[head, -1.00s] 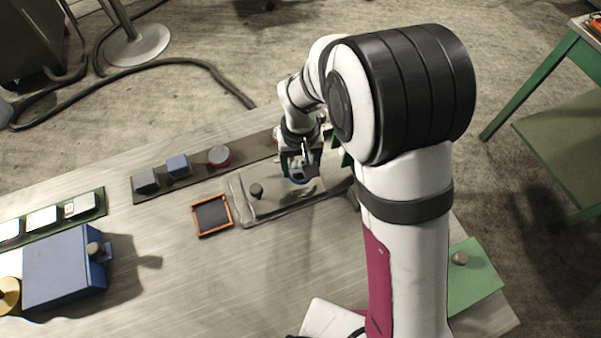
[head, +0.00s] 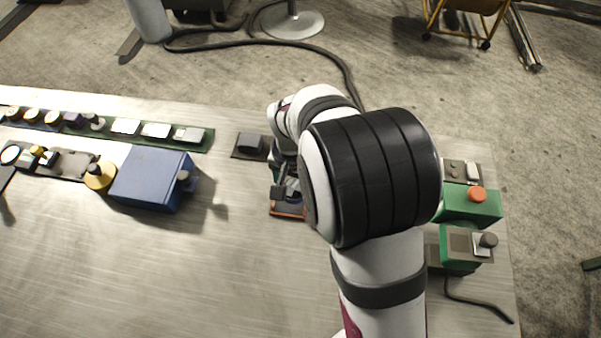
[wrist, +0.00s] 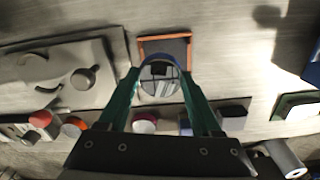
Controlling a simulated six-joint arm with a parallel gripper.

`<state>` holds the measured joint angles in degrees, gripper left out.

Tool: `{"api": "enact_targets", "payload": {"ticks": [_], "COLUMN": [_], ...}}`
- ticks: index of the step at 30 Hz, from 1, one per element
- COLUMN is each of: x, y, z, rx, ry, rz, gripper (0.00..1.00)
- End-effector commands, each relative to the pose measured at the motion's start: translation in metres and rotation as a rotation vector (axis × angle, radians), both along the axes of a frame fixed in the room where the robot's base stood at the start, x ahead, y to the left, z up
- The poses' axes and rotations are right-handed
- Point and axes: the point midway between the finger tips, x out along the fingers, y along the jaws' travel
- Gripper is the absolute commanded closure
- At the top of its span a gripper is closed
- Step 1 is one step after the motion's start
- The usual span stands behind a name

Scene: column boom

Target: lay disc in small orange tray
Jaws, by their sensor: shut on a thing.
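The disc (wrist: 160,82), with a shiny grey face and a blue rim, is between the green fingertips of my gripper (wrist: 160,75) in the wrist view. My gripper is shut on it. The small orange tray (wrist: 150,39) has an orange rim and a dark floor. The disc overlaps its near side in the wrist view; the height between them is hard to judge. In the head view the tray's orange front edge (head: 287,215) shows under my gripper (head: 283,190), and my arm hides part of the tray. The disc is not clear there.
In the head view, a blue box (head: 150,178) with a knob stands left of the tray. A dark block (head: 250,143) sits on a strip behind it. Green control boxes (head: 468,205) stand at the right. Bare table lies in front.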

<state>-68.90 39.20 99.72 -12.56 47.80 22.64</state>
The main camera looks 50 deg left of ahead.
Motion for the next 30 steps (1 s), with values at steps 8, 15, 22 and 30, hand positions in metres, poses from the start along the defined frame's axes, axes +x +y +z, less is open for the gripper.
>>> {"api": "enact_targets", "payload": {"ticks": [8,15,22,30], "x": [-0.007,-0.006,-0.006,-0.006], "y": [0.008,0.009,0.008,0.008], "z": [-0.042,-0.046,-0.049,-0.049], "rx": [-0.001,0.002,0.0,0.0], "ry": [0.0,-0.001,0.0,0.0], "rz": [-0.001,-0.001,-0.001,-0.001], "gripper": [1.0,1.0,0.2,0.04]}}
